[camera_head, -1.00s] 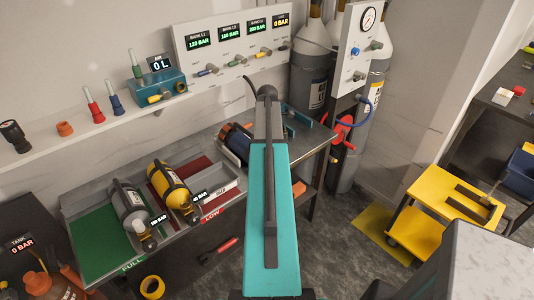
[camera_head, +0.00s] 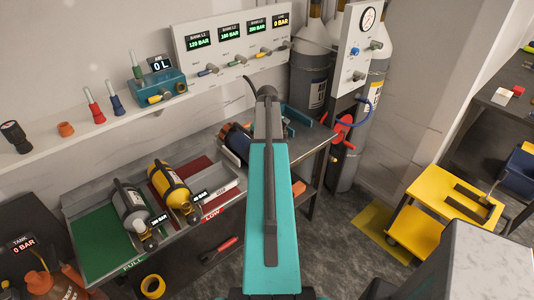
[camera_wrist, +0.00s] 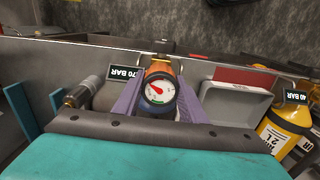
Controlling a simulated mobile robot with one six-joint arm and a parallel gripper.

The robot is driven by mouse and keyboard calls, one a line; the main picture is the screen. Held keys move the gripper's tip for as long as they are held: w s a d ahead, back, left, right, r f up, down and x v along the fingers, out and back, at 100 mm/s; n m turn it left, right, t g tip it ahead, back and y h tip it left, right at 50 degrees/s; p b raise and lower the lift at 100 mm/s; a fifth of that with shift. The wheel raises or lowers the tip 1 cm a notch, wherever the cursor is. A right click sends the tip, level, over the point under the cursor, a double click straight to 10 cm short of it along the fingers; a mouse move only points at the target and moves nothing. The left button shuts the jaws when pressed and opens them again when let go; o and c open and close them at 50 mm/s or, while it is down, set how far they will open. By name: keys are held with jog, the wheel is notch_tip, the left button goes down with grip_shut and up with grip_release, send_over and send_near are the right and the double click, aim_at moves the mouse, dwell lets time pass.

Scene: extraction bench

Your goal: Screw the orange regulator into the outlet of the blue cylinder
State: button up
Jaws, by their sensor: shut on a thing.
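In the wrist view my gripper (camera_wrist: 157,100) has its two purple fingers shut on the orange regulator (camera_wrist: 160,70). Its round white gauge with a red needle faces the camera. In the wrist view a greyish cylinder body shows beside the fingers, near a 70 BAR tag (camera_wrist: 125,72). I cannot tell whether the regulator touches the outlet.
A silver cylinder (camera_head: 131,206) and a yellow cylinder (camera_head: 170,186) lie in the tray at left. A teal holder (camera_head: 303,124) stands at the bench's right. Hose fittings and an orange cap (camera_head: 66,129) stand on the wall shelf. A yellow cart (camera_head: 425,205) is at right.

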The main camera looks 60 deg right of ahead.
jog(key=shift+w+m, duration=0.15)
jog(key=shift+m, duration=1.75)
jog(key=o, duration=1.2)
jog(key=n, duration=0.6)
jog(key=shift+n+p, duration=0.3)
jog(key=shift+p, duration=0.1)
jog(key=n, duration=1.4)
jog(key=shift+p, duration=0.35)
jog(key=shift+n, duration=3.5)
